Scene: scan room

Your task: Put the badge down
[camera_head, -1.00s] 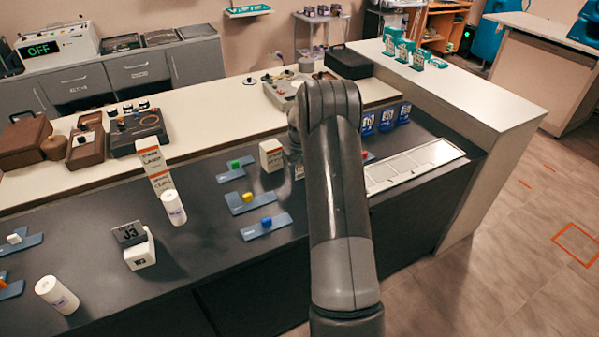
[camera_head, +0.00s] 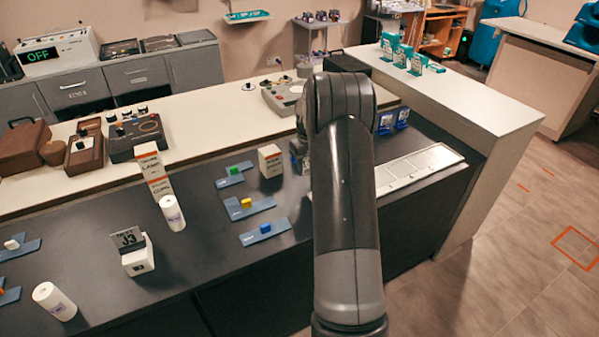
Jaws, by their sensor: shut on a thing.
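My arm rises through the middle of the view, and its forearm hides my gripper. Only a dark edge of the wrist shows left of the arm, near the white-and-orange block. No badge is seen in my jaws. Whatever is behind the arm is hidden.
A pale panelled tray (camera_head: 422,166) lies at the counter's right edge.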

